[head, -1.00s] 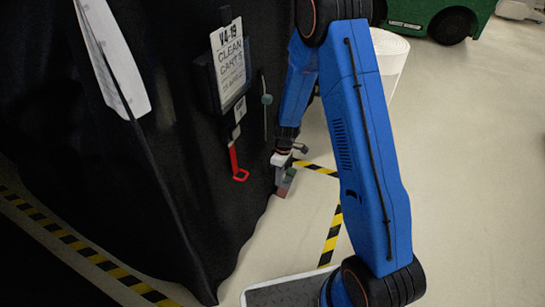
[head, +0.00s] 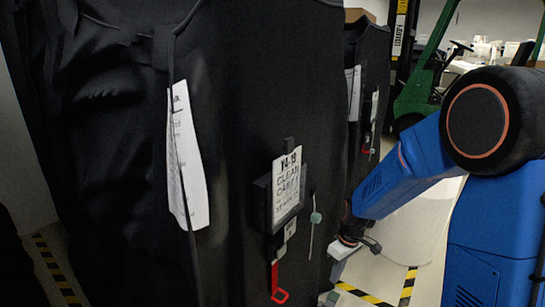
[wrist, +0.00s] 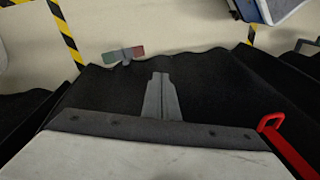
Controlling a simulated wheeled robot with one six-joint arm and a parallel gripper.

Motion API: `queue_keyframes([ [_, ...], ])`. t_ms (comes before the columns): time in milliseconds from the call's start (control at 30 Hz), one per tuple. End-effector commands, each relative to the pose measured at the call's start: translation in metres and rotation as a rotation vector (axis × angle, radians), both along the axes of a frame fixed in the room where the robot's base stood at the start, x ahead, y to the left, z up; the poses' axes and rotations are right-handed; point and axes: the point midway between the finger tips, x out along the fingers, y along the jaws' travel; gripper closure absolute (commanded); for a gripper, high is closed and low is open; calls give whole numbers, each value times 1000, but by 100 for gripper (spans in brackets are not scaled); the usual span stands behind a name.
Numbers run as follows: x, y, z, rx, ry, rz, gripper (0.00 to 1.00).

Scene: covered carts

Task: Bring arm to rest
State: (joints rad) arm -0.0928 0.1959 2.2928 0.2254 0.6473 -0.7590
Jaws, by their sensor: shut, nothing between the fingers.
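My blue arm comes in from the right in the head view and reaches down beside the black covered cart (head: 235,110). My gripper (head: 336,270) is low at the cart's right edge, partly hidden. In the wrist view my gripper (wrist: 161,78) has its grey fingers together with nothing between them. It points along the black cover. I cannot tell whether it touches the cover.
A clean-cart sign (head: 287,187), a white sheet (head: 185,155) and a red handle (head: 278,285) hang on the cart. Another covered cart (head: 374,70) and a green vehicle (head: 425,95) stand behind. Yellow-black tape (wrist: 66,42) marks the floor. A small red-green piece (wrist: 123,55) lies near the cover.

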Motion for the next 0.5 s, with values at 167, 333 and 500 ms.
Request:
queue_keyframes([
  [167, -22, -10, 46, -4, -43, -74, 100],
  [333, -47, -19, 84, -6, -81, -145, 100],
  [500, -75, -29, 117, -9, -118, -218, 100],
])
